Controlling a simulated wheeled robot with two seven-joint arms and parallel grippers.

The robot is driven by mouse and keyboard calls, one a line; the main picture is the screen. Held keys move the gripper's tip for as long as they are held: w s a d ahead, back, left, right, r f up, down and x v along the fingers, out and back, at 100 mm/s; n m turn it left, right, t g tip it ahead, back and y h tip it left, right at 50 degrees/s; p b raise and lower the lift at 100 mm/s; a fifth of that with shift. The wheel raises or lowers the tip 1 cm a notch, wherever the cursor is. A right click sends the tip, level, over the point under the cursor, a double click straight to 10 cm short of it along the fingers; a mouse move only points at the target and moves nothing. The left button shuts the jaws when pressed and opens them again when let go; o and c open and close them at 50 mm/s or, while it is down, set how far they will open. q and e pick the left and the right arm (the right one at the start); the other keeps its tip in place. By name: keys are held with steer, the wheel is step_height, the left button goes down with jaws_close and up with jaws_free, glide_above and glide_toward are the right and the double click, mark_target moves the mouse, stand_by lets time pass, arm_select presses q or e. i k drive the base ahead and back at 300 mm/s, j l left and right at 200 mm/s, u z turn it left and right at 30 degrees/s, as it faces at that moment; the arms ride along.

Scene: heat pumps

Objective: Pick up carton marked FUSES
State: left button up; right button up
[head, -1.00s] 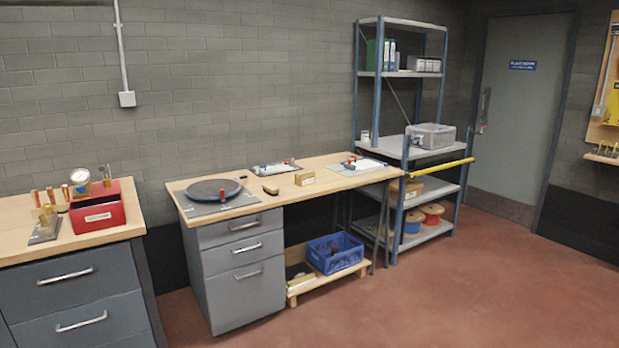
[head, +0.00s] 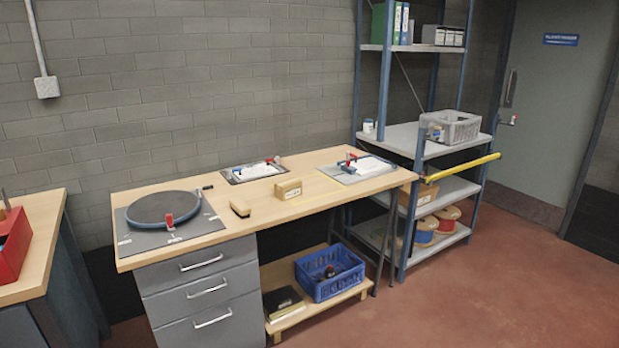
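A small brown carton (head: 288,189) stands on the wooden workbench (head: 322,199), near the middle of its top. It has a pale label on its front, too small to read, so I cannot tell whether it says FUSES. Another brown carton (head: 420,196) sits on the middle shelf of the rack, partly hidden by the yellow bar and a post. Neither of my grippers shows in the head view.
A round turntable (head: 163,208) on a grey plate is at the bench's left, with a brush (head: 240,209) beside it. Two clipboard-like trays lie behind and right. A blue crate (head: 330,272) is below. Red floor (head: 450,300) is clear in front.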

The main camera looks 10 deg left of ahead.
mark_target(288, 188)
steer(key=i+z, duration=0.1)
steer(key=i, duration=0.45)
steer(key=i+j+z, duration=0.1)
steer(key=i, duration=0.45)
steer(key=i+j+z, duration=0.1)
steer(key=i, duration=0.45)
steer(key=j, duration=0.1)
